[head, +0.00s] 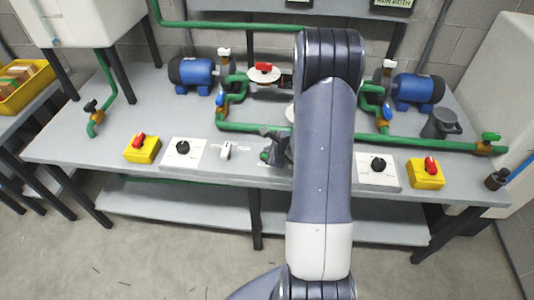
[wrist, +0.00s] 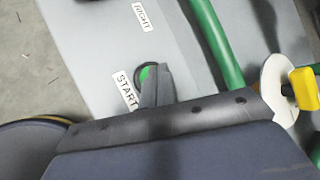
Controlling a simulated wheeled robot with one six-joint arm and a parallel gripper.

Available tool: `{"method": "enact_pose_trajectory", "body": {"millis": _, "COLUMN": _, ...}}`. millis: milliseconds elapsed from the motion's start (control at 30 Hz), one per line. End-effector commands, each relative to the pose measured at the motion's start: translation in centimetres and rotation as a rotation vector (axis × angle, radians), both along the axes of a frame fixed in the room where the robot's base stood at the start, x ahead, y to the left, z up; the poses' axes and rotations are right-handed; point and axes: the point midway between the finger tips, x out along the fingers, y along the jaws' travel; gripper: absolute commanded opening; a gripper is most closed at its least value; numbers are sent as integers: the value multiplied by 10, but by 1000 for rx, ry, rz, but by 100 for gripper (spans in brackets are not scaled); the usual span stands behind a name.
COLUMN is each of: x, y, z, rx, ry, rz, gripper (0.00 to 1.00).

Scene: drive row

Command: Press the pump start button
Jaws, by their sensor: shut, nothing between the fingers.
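The green start button (wrist: 145,74) shows in the wrist view beside a white START label (wrist: 125,90), partly covered by my gripper. My gripper (wrist: 159,72) is shut and empty, its fingertips over or right beside the button. I cannot tell whether they touch it or whether the button is pressed in. In the head view my gripper (head: 275,148) is low over the front middle of the grey bench (head: 235,178), and my arm hides much of the area around it.
Yellow boxes with red switches, one left (head: 142,149) and one right (head: 426,173), sit near the bench's front edge. Black knobs on white plates stand at left (head: 183,152) and right (head: 377,170). Green pipes (head: 440,144) and blue pumps (head: 193,72) lie behind. A white lever (head: 226,150) is left of my gripper.

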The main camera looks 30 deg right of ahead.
Motion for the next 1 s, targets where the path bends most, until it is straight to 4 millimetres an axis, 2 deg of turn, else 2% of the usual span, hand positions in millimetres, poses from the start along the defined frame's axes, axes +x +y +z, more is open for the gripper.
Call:
{"method": "enact_pose_trajectory", "body": {"millis": 300, "x": 0, "y": 0, "z": 10, "rx": 0, "ry": 0, "rz": 0, "gripper": 0}}
{"method": "enact_pose_trajectory", "body": {"millis": 567, "x": 0, "y": 0, "z": 11, "rx": 0, "ry": 0, "rz": 0, "gripper": 0}}
{"method": "enact_pose_trajectory", "body": {"millis": 1000, "x": 0, "y": 0, "z": 54, "rx": -2, "ry": -1, "rz": 1, "gripper": 0}}
